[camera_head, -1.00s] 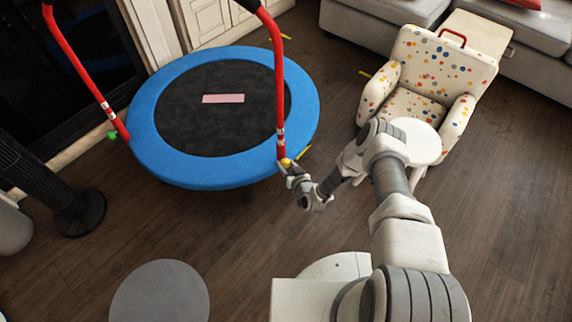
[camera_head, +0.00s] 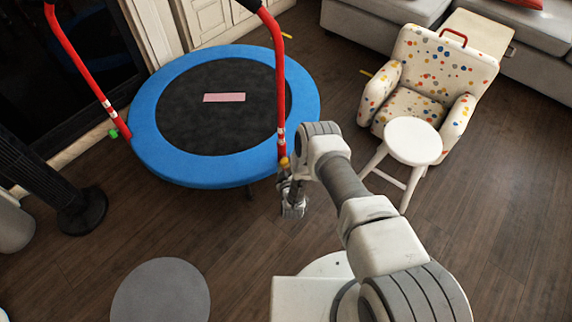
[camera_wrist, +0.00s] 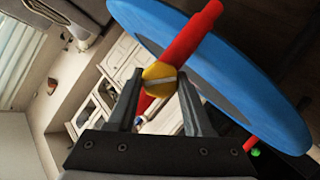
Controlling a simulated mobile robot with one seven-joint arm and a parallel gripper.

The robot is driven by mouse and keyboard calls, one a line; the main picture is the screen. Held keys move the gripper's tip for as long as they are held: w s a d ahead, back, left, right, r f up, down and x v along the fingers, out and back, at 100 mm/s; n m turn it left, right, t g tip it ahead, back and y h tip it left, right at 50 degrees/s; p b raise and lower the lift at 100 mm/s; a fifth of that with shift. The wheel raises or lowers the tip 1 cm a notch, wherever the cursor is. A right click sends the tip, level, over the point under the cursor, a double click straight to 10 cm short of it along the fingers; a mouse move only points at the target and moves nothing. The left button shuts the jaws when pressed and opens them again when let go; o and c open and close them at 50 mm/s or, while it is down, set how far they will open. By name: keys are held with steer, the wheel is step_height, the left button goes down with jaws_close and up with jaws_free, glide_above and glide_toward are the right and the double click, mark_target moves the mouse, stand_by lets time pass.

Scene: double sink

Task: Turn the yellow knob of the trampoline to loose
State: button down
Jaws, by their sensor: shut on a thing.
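The trampoline has a blue padded rim (camera_head: 185,172), a black mat and red handle posts. The yellow knob (camera_head: 284,162) is low on the right red post (camera_head: 280,100). In the wrist view the yellow knob (camera_wrist: 159,79) shows a pale bar across its face and sits between my fingers. My gripper (camera_wrist: 160,92) is shut on the knob, one finger on each side. In the head view my gripper (camera_head: 287,175) is just below the knob, partly hidden by my arm. A green knob (camera_head: 113,133) is low on the left post; it also shows in the wrist view (camera_wrist: 255,152).
A white stool (camera_head: 413,140) stands right of my arm, in front of a dotted armchair (camera_head: 430,75). A black tower fan (camera_head: 75,210) is at the left. A grey round mat (camera_head: 160,292) lies on the floor.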

steer(key=n+t+h, duration=0.1)
steer(key=n, duration=0.2)
steer(key=shift+a+f, duration=0.1)
steer(key=shift+a, duration=0.05)
steer(key=shift+n+t+h, duration=0.6)
steer(key=shift+n+t, duration=0.2)
steer(key=shift+n, duration=0.7)
steer(key=shift+c, duration=1.5)
jaws_free()
steer(key=shift+s, duration=0.2)
